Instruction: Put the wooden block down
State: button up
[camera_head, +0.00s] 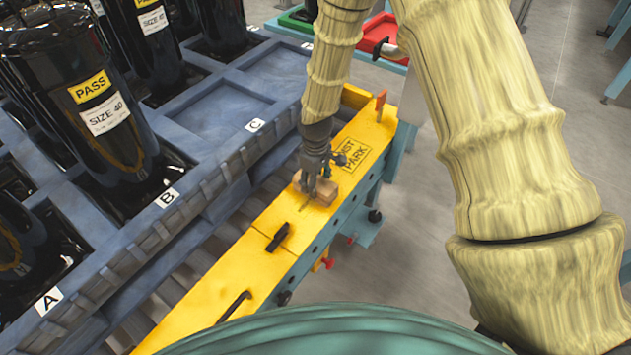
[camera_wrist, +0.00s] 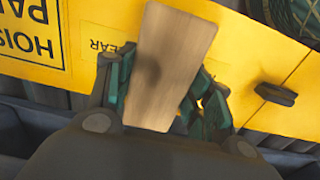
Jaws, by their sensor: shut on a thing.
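The wooden block (camera_head: 317,191) is at the yellow beam, beside the printed "HOIST PARK" area. In the wrist view the pale block (camera_wrist: 168,65) fills the space between the two dark green fingers. My gripper (camera_head: 314,182) points down over the beam and is shut on the block; it also shows in the wrist view (camera_wrist: 160,100). The yellow beam (camera_head: 210,311) lies below the block. Whether the block touches the beam's top or hangs just above it I cannot tell. The fingertips are partly hidden by the block.
A black latch (camera_head: 278,237) and a black hooked handle (camera_head: 234,306) sit on the beam nearer me. An orange piece (camera_head: 380,105) stands at its far end. A red tray (camera_head: 379,36) is behind.

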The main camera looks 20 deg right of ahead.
jog(key=shift+f, duration=0.1)
jog(key=o, duration=1.1)
jog(key=shift+o, duration=0.2)
notch_tip(320, 180, up, 12)
jog(key=shift+p, duration=0.4)
